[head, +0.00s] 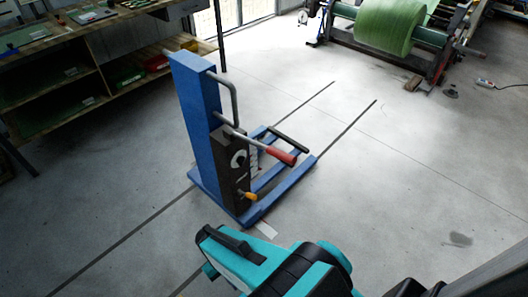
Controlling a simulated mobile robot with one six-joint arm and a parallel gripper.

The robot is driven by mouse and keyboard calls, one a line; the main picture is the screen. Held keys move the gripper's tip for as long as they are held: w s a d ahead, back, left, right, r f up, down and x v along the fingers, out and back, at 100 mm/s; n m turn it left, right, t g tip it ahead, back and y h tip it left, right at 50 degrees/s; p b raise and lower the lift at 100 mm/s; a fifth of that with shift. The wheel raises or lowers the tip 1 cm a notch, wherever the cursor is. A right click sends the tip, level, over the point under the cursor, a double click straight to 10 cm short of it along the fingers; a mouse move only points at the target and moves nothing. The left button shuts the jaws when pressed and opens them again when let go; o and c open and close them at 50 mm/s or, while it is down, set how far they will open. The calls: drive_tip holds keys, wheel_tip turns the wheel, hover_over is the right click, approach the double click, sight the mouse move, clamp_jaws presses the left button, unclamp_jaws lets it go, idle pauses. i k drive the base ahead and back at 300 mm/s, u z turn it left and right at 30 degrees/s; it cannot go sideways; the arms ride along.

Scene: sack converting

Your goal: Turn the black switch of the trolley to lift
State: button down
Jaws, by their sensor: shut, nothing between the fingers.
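The trolley (197,105) stands on the floor in the middle of the head view, with a tall blue column and low blue legs. A dark box (229,170) on its column carries white markings. A lever with a red grip (280,155) sticks out to the right above the box. A small yellow-orange knob (249,196) sits low on the box. I cannot clearly make out a black switch or its setting. My teal and black arm is in the foreground, below and right of the trolley, apart from it in the picture. My gripper's fingers do not show.
A wooden shelf unit (98,52) with trays and bins stands at the upper left. A machine with a large green roll (385,25) stands at the upper right. Dark lines run along the floor. The floor (420,180) right of the trolley is mostly clear.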

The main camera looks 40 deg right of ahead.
sight(240, 160)
drive_tip(key=z, duration=1)
drive_tip(key=k, duration=1)
drive_tip(key=i, duration=0.95)
drive_tip(key=z, duration=0.05)
